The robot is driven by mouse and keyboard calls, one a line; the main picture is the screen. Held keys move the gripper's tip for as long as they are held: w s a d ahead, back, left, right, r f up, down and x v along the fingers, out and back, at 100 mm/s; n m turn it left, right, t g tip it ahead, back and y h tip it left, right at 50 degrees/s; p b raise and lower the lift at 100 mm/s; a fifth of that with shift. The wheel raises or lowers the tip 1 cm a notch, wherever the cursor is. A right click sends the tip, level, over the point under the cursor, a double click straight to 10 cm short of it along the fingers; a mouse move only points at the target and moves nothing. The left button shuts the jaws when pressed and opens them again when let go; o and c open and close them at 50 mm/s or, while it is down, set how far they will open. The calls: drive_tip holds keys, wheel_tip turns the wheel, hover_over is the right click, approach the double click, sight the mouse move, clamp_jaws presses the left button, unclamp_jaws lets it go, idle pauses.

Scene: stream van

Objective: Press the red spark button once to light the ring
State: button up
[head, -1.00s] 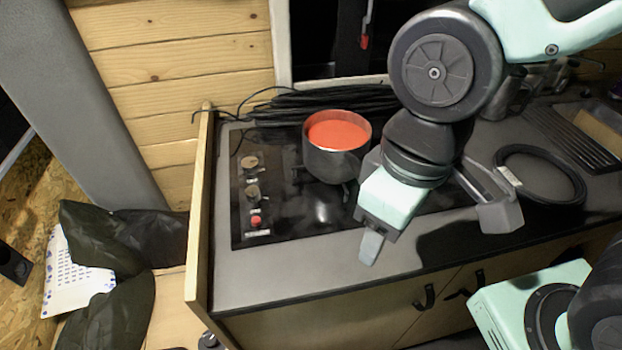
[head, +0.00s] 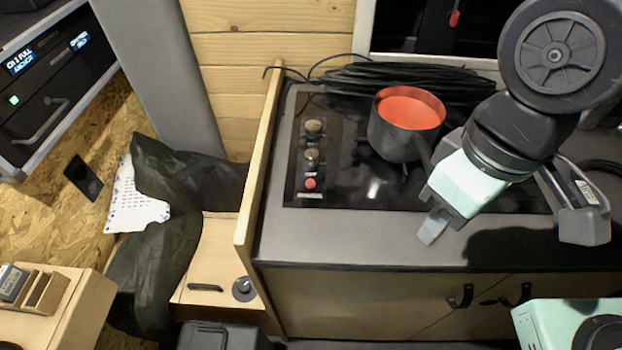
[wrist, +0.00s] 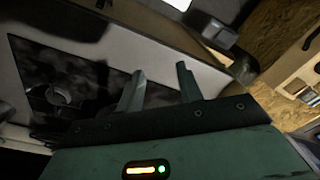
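The hob's dark glass (wrist: 75,85) shows at left in the wrist view. I cannot make out the button there.
A dark pot (head: 390,140) of red liquid stands on the hob, close behind my gripper. A wooden side panel (head: 258,170) rises along the counter's left edge. Black cable (head: 400,80) lies coiled behind. The counter front is clear.

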clamp_jaws()
idle(1.4)
